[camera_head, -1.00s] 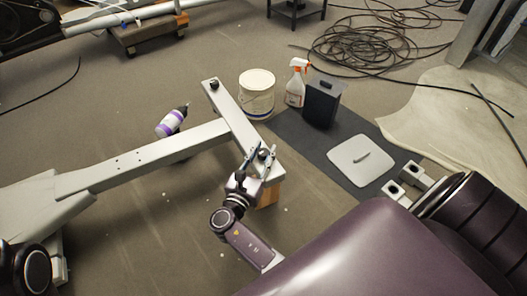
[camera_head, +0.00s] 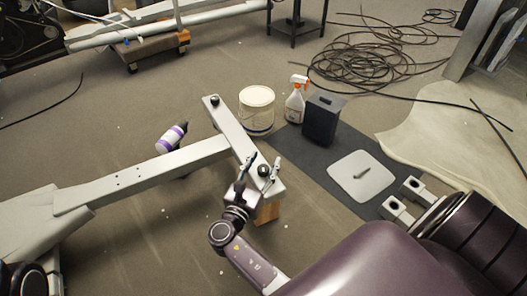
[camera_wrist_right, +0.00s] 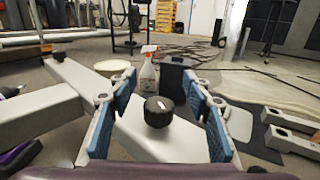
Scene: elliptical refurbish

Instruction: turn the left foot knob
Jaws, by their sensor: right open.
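The grey foot bar of the elliptical frame (camera_head: 233,134) has a black knob at each end. The near-end knob (camera_head: 264,170) sits between the fingers of my right gripper (camera_head: 264,162). In the right wrist view this ribbed round knob (camera_wrist_right: 159,112) stands on the bar, between the blue finger pads with a gap on both sides. My right gripper (camera_wrist_right: 160,117) is open around it and does not visibly touch it. The far-end knob (camera_head: 215,100) is clear of the gripper; it also shows in the right wrist view (camera_wrist_right: 59,56). My left gripper is not in view.
A wooden block (camera_head: 266,213) supports the near bar end. A white bucket (camera_head: 257,108), spray bottle (camera_head: 295,105) and black box (camera_head: 321,119) stand behind. A dark mat (camera_head: 300,152) holds a grey cover (camera_head: 362,175).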

